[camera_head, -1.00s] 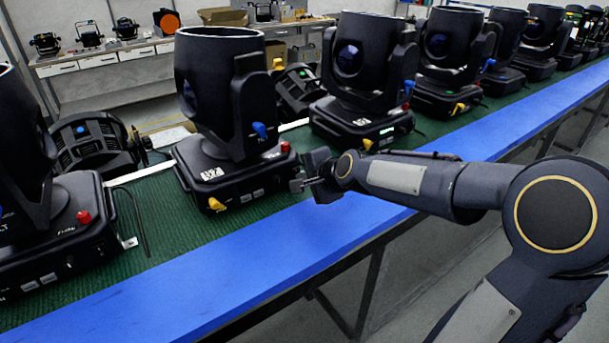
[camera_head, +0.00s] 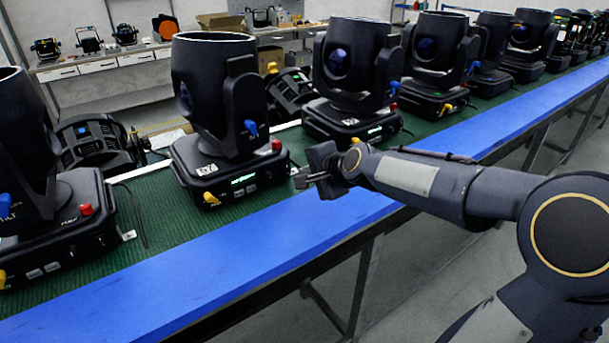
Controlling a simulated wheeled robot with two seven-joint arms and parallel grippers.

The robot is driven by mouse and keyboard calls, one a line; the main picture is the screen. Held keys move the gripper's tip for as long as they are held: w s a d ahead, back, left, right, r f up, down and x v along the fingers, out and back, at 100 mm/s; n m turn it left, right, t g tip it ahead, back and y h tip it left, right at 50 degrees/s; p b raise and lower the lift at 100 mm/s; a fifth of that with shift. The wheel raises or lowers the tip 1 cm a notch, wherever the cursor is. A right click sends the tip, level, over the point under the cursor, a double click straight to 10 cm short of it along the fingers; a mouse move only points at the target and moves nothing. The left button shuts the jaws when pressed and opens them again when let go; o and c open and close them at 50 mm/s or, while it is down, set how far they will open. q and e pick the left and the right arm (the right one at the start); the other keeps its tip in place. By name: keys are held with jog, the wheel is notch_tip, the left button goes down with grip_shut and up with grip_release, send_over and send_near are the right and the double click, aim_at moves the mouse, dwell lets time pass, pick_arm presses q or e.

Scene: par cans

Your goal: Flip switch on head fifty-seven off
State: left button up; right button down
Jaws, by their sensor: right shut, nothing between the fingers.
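A black moving-head light (camera_head: 213,110) stands upright on the green bench top, left of the middle. My right gripper (camera_head: 300,181) is shut and empty. It is just right of this base, a little below the red switch, with a small gap in the picture. My left gripper is out of view.
Another head with a red switch (camera_head: 86,210) stands at the left edge. A head with a green display (camera_head: 352,75) and more heads run back to the right. Smaller dark fixtures (camera_head: 95,143) lie behind. The blue bench edge (camera_head: 250,258) is clear.

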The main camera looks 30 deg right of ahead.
jog(key=shift+s+d+r, duration=0.1)
jog(key=shift+s+r, duration=0.1)
jog(key=shift+s, duration=0.1)
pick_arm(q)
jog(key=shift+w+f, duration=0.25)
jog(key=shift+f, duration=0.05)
pick_arm(e)
jog(key=v, duration=0.7)
jog(key=shift+r, duration=0.25)
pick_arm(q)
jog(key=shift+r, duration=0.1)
